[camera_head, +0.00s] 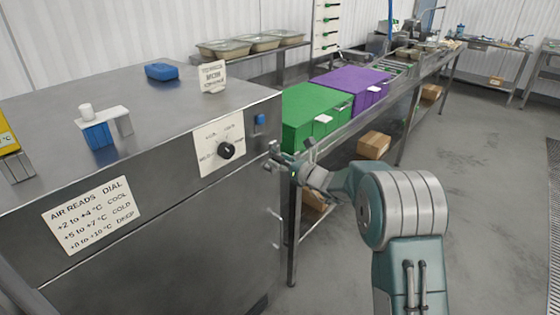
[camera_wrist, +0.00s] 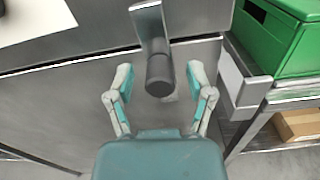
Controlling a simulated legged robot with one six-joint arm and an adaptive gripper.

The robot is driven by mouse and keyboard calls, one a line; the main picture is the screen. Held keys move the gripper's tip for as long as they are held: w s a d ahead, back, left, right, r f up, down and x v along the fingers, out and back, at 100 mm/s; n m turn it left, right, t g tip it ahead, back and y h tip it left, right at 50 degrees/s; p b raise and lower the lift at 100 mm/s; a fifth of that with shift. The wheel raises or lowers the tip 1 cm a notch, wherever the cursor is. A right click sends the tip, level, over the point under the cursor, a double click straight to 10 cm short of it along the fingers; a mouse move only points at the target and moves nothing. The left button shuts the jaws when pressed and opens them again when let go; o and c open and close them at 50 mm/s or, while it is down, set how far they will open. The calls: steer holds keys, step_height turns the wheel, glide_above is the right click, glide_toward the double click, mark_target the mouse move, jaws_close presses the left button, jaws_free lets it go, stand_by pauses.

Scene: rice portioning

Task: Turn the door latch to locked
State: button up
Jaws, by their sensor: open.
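The door latch (camera_wrist: 158,72) is a grey metal lever with a dark round knob at its lower end. It hangs roughly upright on the front of the steel cabinet (camera_wrist: 60,85). In the wrist view my gripper (camera_wrist: 158,80) is open, with one finger on each side of the knob and a gap visible beside it. In the head view my gripper (camera_head: 283,160) is at the cabinet's right front corner, and the latch is mostly hidden there. Whether any fingertip touches the latch is not clear.
A black dial (camera_head: 226,151) on a white plate is left of my gripper. A green crate (camera_head: 312,112) and a purple crate (camera_head: 350,88) stand on the bench to the right. A cardboard box (camera_head: 374,144) is below. The floor at right is clear.

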steer(key=shift+d, duration=0.1)
jaws_close()
steer(key=w+d+f+m, duration=0.3)
steer(key=w+f+m, duration=0.1)
steer(key=m, duration=1.4)
steer(key=shift+d+f, duration=0.2)
steer(key=shift+f, duration=0.25)
steer(key=shift+w+f+m, duration=0.1)
steer(key=shift+f+m, duration=0.1)
steer(key=shift+m, duration=0.1)
jaws_free()
steer(key=shift+f, duration=0.1)
